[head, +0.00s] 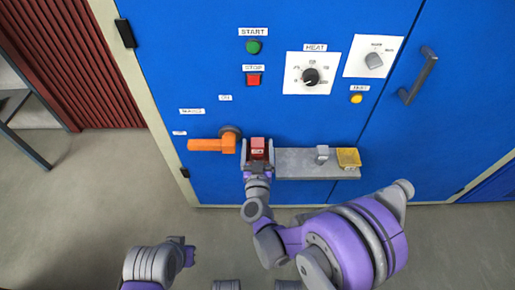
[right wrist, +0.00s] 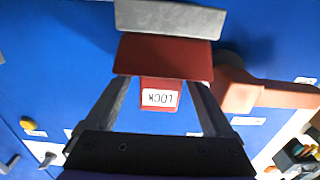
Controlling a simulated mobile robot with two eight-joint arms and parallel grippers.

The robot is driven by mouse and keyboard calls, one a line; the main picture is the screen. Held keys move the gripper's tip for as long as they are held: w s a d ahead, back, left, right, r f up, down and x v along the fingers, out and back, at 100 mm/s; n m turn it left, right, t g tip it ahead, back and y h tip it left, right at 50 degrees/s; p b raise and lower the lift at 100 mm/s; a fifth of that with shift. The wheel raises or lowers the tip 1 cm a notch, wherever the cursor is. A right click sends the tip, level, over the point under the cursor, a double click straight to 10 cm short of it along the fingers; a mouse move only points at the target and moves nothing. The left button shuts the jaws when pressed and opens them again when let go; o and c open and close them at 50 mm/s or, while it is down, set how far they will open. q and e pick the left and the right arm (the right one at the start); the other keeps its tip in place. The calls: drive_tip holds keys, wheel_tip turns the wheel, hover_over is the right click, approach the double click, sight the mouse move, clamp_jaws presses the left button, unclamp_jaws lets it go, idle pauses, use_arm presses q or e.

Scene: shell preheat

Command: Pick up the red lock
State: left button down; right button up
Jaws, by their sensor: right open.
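The red lock (head: 258,143) is at the left end of a grey shelf (head: 300,171) on the blue cabinet front. In the right wrist view it is a red block (right wrist: 165,58) with a white LOCK label, seen upside down. My right gripper (head: 257,155) is open at the lock. Its fingers (right wrist: 160,88) lie on either side of the labelled part, with visible gaps. The wide red part spans across the fingertips. My left gripper's jaws do not show; only part of that arm is at the bottom left.
An orange handle (head: 212,145) sticks out just left of the lock. A grey shackle-like piece (head: 322,154) and a yellow block (head: 348,157) stand on the shelf to the right. Above are a green button (head: 253,47), a red button (head: 253,79) and a knob (head: 311,76).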

drive_tip(key=shift+c, duration=0.3)
clamp_jaws()
drive_tip(key=shift+r, duration=0.1)
